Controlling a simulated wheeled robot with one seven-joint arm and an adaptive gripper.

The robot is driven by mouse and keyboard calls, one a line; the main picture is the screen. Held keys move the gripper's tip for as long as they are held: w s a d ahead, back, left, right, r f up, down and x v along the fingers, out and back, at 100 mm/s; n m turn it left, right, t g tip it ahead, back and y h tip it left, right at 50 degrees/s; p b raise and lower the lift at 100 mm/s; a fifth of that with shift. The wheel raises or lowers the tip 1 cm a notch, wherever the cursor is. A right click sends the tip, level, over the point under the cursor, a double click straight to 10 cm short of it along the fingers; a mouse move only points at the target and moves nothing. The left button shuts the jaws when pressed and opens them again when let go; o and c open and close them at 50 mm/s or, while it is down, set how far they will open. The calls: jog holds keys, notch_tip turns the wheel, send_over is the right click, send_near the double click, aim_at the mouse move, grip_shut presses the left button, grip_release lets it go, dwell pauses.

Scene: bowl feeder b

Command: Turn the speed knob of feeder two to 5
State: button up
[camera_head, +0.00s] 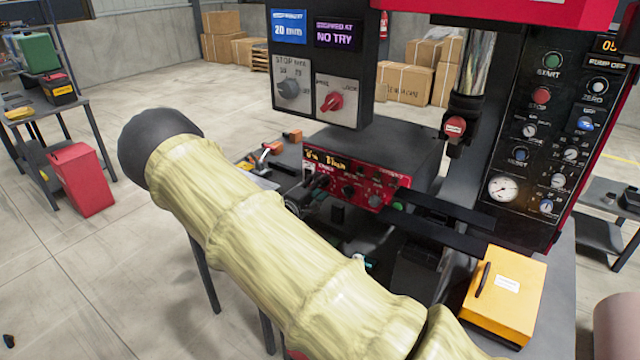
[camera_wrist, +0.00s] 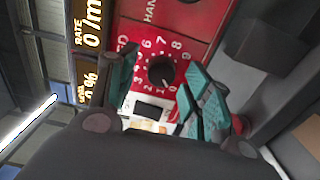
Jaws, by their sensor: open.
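In the wrist view a black round speed knob (camera_wrist: 161,70) sits on a red panel, inside a ring of white numbers. Its pointer setting is too small to read surely. My gripper (camera_wrist: 162,64) is open, with one teal-padded finger on each side of the knob. The fingers look apart from it; the exact depth gap is unclear. In the head view the red control panel (camera_head: 378,173) with yellow displays is on a dark box. My cream-sleeved arm reaches toward it, and the gripper is mostly hidden there. I cannot read which feeder the panel belongs to.
A grey panel with a grey knob (camera_head: 289,88) and a red knob (camera_head: 332,101) hangs above. A tall black control column (camera_head: 540,130) stands at right. A yellow box (camera_head: 505,295) sits at the table's front right. Orange parts (camera_head: 292,136) lie left of the red panel.

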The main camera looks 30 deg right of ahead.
jog(key=shift+w+d+f, duration=0.1)
jog(key=shift+w+d, duration=0.15)
jog(key=shift+d, duration=0.15)
jog(key=c, duration=1)
jog(key=shift+f+b, duration=0.15)
jog(key=shift+b, duration=0.15)
jog(key=shift+c, duration=0.2)
